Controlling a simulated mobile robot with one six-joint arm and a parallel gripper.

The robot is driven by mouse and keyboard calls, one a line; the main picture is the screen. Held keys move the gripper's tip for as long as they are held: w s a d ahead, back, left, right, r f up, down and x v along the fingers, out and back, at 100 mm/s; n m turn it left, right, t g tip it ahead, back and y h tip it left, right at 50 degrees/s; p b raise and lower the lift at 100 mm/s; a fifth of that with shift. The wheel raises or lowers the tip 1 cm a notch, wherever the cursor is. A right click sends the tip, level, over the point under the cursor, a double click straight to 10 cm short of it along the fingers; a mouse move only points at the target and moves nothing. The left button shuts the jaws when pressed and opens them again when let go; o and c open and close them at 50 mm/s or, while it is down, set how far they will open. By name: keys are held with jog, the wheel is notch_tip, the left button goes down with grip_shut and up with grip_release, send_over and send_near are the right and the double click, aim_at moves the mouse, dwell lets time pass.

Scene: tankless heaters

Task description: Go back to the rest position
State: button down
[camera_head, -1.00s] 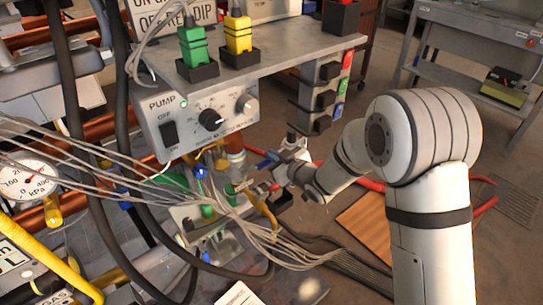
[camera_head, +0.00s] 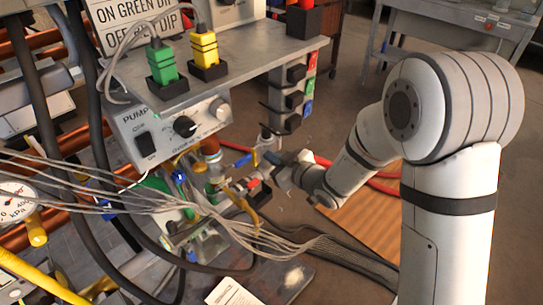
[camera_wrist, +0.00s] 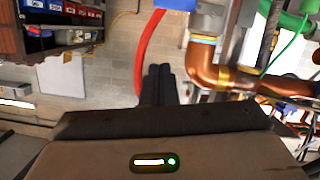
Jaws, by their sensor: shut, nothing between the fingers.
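My gripper (camera_wrist: 160,84) shows in the wrist view as two dark fingers side by side, touching, with nothing between them. In the head view my gripper (camera_head: 268,167) is small and partly lost against the pipework, low and right of the pump control box (camera_head: 172,127). My white arm reaches from the right side of the picture toward it. I cannot tell from the head view whether it touches anything there.
A grey shelf (camera_head: 235,68) carries a green plug (camera_head: 161,62) and a yellow plug (camera_head: 205,47). Grey cables (camera_head: 110,190) and a yellow pipe (camera_head: 38,275) crowd the left. Red hose (camera_head: 385,186) lies on the floor behind my arm. Open floor lies at right.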

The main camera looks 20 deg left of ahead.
jog(key=w+d+r+m+t+h+p, duration=0.2)
jog(key=w+d+r+h+p, duration=0.15)
jog(key=d+r, duration=0.25)
jog(key=w+d+r+m+t+h+p, duration=0.1)
jog(key=w+d+r+m+h+p, duration=0.15)
jog(key=d+r+p, duration=0.3)
jog(key=s+d+r+m+h+p, duration=0.1)
jog(key=d+r+m+h+p, duration=0.15)
jog(key=d+r, duration=0.4)
jog(key=s+d+r+m+h+p, duration=0.1)
jog(key=d+r+m+h+p, duration=0.2)
jog(key=d, duration=0.7)
jog(key=s+d+r+m+g+p, duration=0.2)
jog(key=s+d+r+p, duration=0.2)
jog(key=s, duration=0.2)
jog(key=s+d+r+m+g+h+p, duration=0.1)
jog(key=s+d+r+m+g+p, duration=0.1)
jog(key=s, duration=0.5)
jog(key=s+d+r+m+g+h+p, duration=0.1)
jog(key=s+d+r+m+g+p, duration=0.1)
jog(key=s+d+r+p, duration=0.3)
notch_tip(320, 180, up, 3)
jog(key=shift+s+d+r+p, duration=0.1)
jog(key=shift+s+d+p, duration=0.35)
jog(key=shift+s, duration=0.65)
